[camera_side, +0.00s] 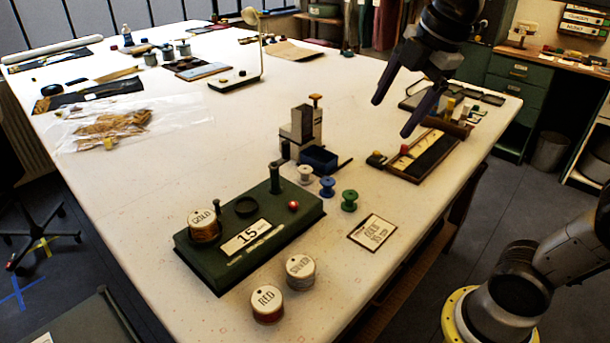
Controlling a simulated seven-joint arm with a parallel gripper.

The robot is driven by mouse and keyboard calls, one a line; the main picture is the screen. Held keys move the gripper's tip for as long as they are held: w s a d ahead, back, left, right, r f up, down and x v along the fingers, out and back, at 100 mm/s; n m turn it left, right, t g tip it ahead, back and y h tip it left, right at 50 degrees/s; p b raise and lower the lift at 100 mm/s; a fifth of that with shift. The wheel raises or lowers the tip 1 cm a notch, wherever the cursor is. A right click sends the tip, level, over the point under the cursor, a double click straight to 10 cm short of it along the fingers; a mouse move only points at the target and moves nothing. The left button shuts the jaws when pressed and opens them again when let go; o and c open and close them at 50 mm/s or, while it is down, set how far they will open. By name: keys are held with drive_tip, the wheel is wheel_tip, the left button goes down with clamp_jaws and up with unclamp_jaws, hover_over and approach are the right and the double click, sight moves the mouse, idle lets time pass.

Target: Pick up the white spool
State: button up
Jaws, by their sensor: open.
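The white spool (304,175) stands upright on the white table, just right of the green base's post and left of the blue spool (327,186). A green spool (349,200) stands further right. My gripper (390,118) is open and empty, high above the table, up and to the right of the spools. Its two dark fingers point down and to the left, well apart from the white spool. The white spool is small in this view, but nothing covers it.
A green base (285,217) with posts and a gold-labelled reel (204,225) stands left of the spools. A grey device (300,133) with a blue bin (319,160) stands close behind. Silver (300,272) and red (267,305) reels and a card (372,231) lie in front.

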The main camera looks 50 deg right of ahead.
drive_tip(key=w+d+n+g, duration=0.1)
drive_tip(key=w+n, duration=0.4)
drive_tip(key=w, duration=0.6)
drive_tip(key=n+g, duration=0.2)
drive_tip(key=g, duration=0.1)
hover_over(305, 168)
drive_tip(key=f, duration=1.9)
drive_tip(key=shift+a+f, duration=0.1)
drive_tip(key=shift+a, duration=0.1)
drive_tip(key=shift+s+d+f, duration=0.1)
drive_tip(key=shift+d+f, duration=0.05)
drive_tip(key=shift+f, duration=3)
clamp_jaws()
